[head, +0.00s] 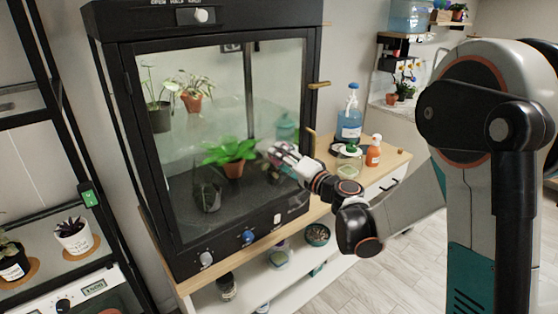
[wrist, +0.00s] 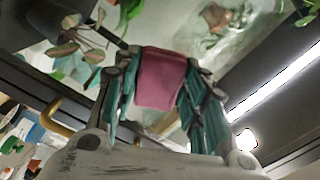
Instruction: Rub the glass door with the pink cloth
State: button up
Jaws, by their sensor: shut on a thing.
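The glass door (head: 222,95) is the framed front of a black cabinet, and it looks closed. Potted plants show through it. My gripper (head: 279,155) is in front of the door's lower right part. In the wrist view my gripper (wrist: 158,85) is shut on the pink cloth (wrist: 160,76), which sits folded between its two fingers. The glass (wrist: 215,25) lies just beyond the cloth; I cannot tell whether they touch. In the head view the cloth is mostly hidden by the fingers.
A brass handle (head: 319,85) juts out at the door's right side. A blue bottle (head: 350,118) and an orange bottle (head: 374,151) stand on the wooden bench to the right, close to my arm. Knobs (head: 248,237) line the panel below the door.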

aim_at(285, 141)
jog(key=shift+s+a+r, duration=0.25)
jog(key=shift+s+a, duration=0.2)
jog(key=shift+a, duration=0.2)
jog(key=shift+s+a+r, duration=0.25)
jog(key=shift+s+a, duration=0.25)
jog(key=shift+a, duration=0.15)
jog(key=shift+s+a+r, duration=0.25)
jog(key=shift+s+a, duration=0.2)
jog(key=shift+a, duration=0.2)
jog(key=shift+s+a, duration=0.5)
jog(key=shift+a, duration=0.35)
jog(key=shift+s+a, duration=0.5)
jog(key=shift+a, duration=0.3)
jog(key=shift+r+p, duration=0.3)
jog(key=shift+r, duration=0.55)
jog(key=shift+w+d+f+b, duration=0.15)
jog(key=shift+w+d, duration=0.95)
jog(key=shift+d, duration=0.55)
jog(key=shift+w+d+r+b, duration=0.1)
jog(key=shift+w+d+b, duration=0.1)
jog(key=shift+w+d, duration=1.2)
jog(key=shift+w+d+f+b, duration=0.15)
jog(key=shift+w+d, duration=0.65)
jog(key=shift+d, duration=1.15)
jog(key=shift+r, duration=0.15)
jog(key=v, duration=0.6)
